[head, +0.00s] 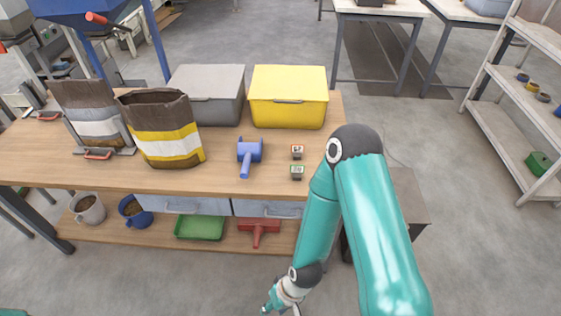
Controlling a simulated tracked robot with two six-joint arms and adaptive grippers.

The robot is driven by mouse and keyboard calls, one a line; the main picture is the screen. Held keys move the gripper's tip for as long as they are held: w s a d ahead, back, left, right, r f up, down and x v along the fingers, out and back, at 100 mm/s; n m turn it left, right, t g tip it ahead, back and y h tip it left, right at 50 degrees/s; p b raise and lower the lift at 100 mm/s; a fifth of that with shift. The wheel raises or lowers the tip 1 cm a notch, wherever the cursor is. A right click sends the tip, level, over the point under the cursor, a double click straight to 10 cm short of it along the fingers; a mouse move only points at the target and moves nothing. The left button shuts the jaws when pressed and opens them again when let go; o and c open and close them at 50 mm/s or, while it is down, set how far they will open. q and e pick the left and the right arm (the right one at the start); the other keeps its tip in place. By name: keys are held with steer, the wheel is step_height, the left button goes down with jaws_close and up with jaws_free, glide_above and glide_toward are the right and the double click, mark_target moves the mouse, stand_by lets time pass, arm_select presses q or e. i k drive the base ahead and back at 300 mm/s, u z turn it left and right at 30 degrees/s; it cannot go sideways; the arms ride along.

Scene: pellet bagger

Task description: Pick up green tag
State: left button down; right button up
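The green tag (297,172) is a small tag with a green lower part and a pale face. It lies on the wooden bench (225,182) near its front right, just left of my raised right arm. A similar tag with red markings (297,152) lies right behind it. My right gripper (281,308) is at the bottom edge of the head view, low in front of the bench and well away from the green tag. Its fingertips are cut off by the frame, so its opening is unclear. My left gripper is out of view.
A blue tape dispenser-like tool (249,155) lies left of the tags. A yellow bin (289,97) and a grey bin (208,92) stand behind. An open striped bag (163,128) stands left. Drawers (268,209) sit under the bench top; a green tray (200,227) is below.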

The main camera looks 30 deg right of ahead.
mark_target(297, 170)
steer(key=u, duration=0.05)
steer(key=i, duration=0.75)
steer(key=z, duration=0.75)
